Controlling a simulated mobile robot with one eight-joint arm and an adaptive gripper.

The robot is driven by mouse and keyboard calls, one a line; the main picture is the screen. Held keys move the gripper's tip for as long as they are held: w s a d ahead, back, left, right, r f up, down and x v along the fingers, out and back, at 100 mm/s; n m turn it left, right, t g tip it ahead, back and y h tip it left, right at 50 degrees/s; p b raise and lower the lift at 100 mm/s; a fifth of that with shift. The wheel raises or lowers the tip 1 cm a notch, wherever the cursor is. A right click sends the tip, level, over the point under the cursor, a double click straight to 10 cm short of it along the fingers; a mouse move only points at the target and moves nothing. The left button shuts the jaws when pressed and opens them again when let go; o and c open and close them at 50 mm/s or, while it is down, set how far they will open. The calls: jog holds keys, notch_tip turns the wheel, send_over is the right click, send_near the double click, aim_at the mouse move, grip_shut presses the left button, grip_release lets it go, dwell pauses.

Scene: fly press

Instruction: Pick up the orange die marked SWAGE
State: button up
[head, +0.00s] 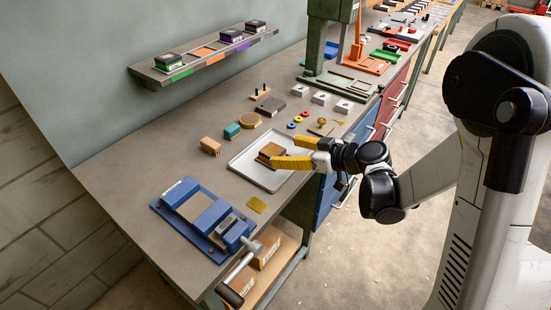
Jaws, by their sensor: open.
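A block-shaped die with a brown-orange top (269,151) lies in a shallow light-grey tray (247,167) on the bench. It looks like the orange die, but any marking is too small to read. My gripper (285,151) comes in from the right with its two yellow fingers spread open. The fingertips are at the die's right side, with one finger at its far side and one at its near side. I cannot tell whether they touch it. Nothing is visibly held.
A blue vise (205,215) stands at the front left. A wall shelf (150,72) holds dark dies over green and purple markings, with an orange-marked bare spot (203,52). Small blocks and brushes sit behind the tray. A green press (318,45) stands farther back.

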aim_at(278, 153)
jog(key=b+x, duration=0.1)
jog(key=x, duration=0.1)
jog(key=b+x, duration=0.1)
jog(key=f+x, duration=0.1)
jog(key=x, duration=0.1)
jog(key=shift+s+a+f+b, duration=0.1)
jog(key=shift+a+f+b, duration=0.1)
jog(key=shift+b, duration=0.2)
jog(key=shift+a, duration=0.15)
jog(key=shift+r, duration=0.15)
jog(key=c, duration=1.5)
